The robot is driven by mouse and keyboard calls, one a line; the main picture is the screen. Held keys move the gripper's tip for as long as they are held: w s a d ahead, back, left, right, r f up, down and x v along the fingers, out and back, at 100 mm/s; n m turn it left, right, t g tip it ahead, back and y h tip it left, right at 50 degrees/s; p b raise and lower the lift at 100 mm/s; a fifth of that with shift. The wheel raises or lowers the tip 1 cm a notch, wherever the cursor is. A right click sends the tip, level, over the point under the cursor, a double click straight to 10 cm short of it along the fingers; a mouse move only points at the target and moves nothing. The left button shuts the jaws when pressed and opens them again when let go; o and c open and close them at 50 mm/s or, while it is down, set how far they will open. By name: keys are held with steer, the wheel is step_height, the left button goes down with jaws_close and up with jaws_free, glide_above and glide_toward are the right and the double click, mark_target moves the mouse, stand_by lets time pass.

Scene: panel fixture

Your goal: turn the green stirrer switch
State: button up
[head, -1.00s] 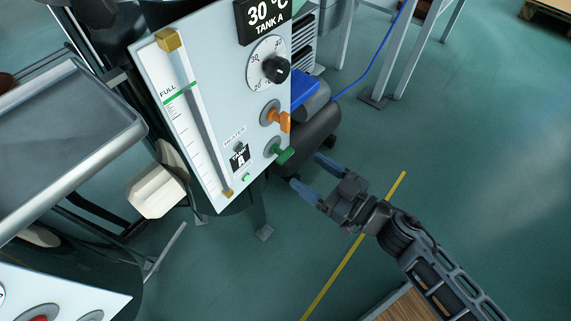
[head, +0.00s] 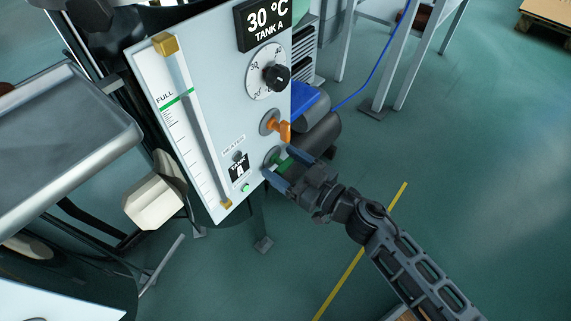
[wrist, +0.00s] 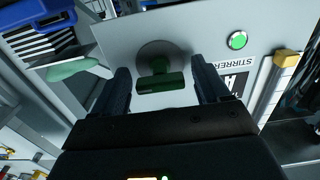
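The green stirrer switch (head: 282,164) is on the lower right of the white panel (head: 215,110), below the orange switch (head: 284,131). In the wrist view, the green switch handle (wrist: 161,83) stands out from its round grey base, with its bar lying roughly level across the picture. My gripper (head: 281,168) is open at the panel, its two blue-grey fingers on either side of the green handle. In the wrist view, the fingers (wrist: 165,88) show a gap on both sides of the handle. The label STIRRER is partly seen beside a lit green lamp (wrist: 237,40).
Above the switches are a black dial knob (head: 277,76) and a display reading 30 °C TANK A (head: 264,22). A level gauge (head: 190,115) runs along the panel's left side. A grey tray (head: 70,150) stands at the left.

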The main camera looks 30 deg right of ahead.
steer(key=c, duration=1)
steer(key=shift+n, duration=0.3)
steer(key=n+p, duration=0.2)
steer(key=n, duration=0.1)
steer(key=shift+r+n, duration=0.1)
steer(key=shift+n, duration=0.3)
steer(key=n+p, duration=0.1)
steer(key=n, duration=0.3)
steer(key=shift+n, duration=0.3)
steer(key=n, duration=0.4)
steer(key=shift+n, duration=0.3)
steer(key=n, duration=0.4)
steer(key=shift+b, duration=0.4)
steer(key=shift+n, duration=0.3)
